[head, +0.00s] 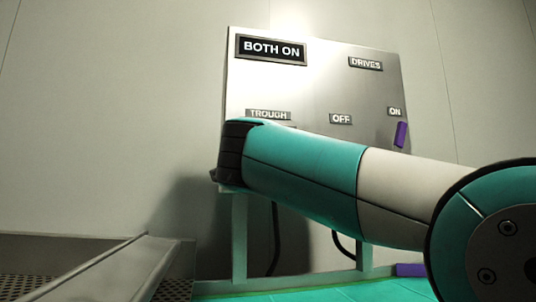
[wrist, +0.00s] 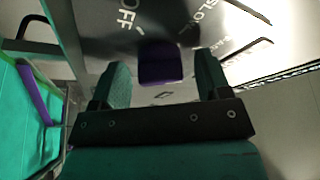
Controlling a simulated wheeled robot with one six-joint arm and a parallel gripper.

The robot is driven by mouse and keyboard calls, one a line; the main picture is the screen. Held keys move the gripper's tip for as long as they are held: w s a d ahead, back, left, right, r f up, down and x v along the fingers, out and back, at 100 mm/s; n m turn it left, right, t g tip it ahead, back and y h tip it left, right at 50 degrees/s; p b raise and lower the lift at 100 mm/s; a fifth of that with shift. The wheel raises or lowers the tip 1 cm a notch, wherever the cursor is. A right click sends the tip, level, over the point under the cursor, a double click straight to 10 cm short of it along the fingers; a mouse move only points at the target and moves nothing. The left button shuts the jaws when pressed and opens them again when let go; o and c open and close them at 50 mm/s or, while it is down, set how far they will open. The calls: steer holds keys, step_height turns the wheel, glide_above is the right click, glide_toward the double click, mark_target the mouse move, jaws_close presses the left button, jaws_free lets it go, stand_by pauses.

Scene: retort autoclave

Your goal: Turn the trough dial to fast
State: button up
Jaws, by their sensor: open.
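The trough dial shows in the wrist view as a purple knob (wrist: 161,63) on the grey panel, with the words OFF and SLOW printed near it. Which mark it points to is not clear. My gripper (wrist: 162,76) is open, with one finger to each side of the knob. I cannot tell whether the fingers touch it. In the head view the TROUGH label (head: 268,115) shows on the panel (head: 310,85), but my arm hides the dial and my gripper.
The panel also carries a BOTH ON sign (head: 271,48), a DRIVES label (head: 365,63) and a purple switch handle (head: 401,134) below ON. A sloping metal rail (head: 115,268) lies at lower left. A purple piece (head: 410,270) lies low at right.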

steer(key=b+v, duration=0.6)
steer(key=v, duration=1.1)
steer(key=shift+s+a+f, duration=0.1)
steer(key=shift+s, duration=0.1)
